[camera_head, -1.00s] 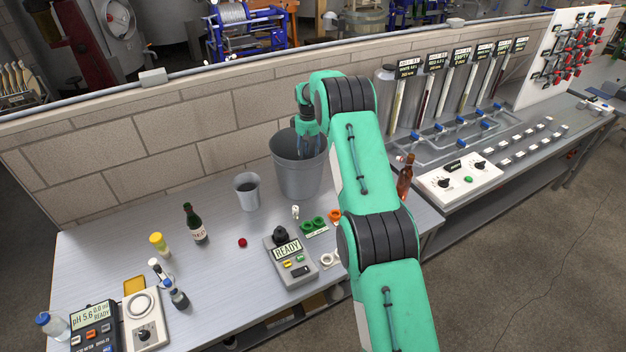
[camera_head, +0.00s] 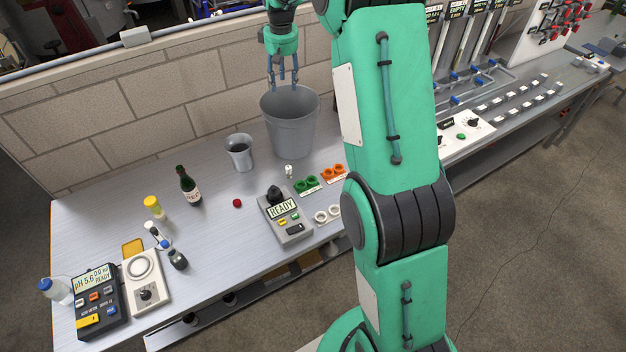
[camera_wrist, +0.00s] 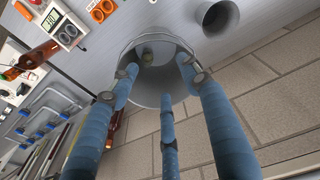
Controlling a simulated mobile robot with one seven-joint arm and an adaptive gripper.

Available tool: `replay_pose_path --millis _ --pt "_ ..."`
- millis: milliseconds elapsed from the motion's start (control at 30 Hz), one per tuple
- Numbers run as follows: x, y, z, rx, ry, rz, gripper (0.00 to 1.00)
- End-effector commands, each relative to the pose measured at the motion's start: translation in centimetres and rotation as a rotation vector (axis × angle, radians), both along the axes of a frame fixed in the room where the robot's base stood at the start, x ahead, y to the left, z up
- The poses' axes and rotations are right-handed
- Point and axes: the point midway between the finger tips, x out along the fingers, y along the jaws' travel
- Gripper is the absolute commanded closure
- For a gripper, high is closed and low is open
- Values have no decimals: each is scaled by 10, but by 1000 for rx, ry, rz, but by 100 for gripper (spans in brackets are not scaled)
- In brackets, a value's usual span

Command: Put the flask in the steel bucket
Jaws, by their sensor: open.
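The steel bucket (camera_head: 290,135) is the large grey pail on the bench against the brick wall. The wrist view looks down into the bucket (camera_wrist: 178,88). I see no other clear flask on the bench. My gripper (camera_head: 282,86) is above the bucket's mouth, pointing down. In the wrist view, the blue fingers of my gripper (camera_wrist: 160,76) are spread with nothing between them.
A smaller grey beaker (camera_head: 240,154) stands left of the bucket. A dark green bottle (camera_head: 189,187), a yellow-capped jar (camera_head: 154,207) and a READY meter (camera_head: 284,213) are on the bench. The brick wall (camera_head: 150,110) is close behind.

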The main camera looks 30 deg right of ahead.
Motion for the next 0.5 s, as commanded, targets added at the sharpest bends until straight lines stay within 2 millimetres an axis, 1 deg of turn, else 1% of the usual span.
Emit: replay_pose_path --millis 33,100,300,500 --pt "-10 7 14 -1 -10 -1 53" --pt "-24 17 31 -2 -23 -6 53" --pt "-66 42 71 -3 -57 -19 53" --pt "-112 66 104 -1 -90 -31 53"
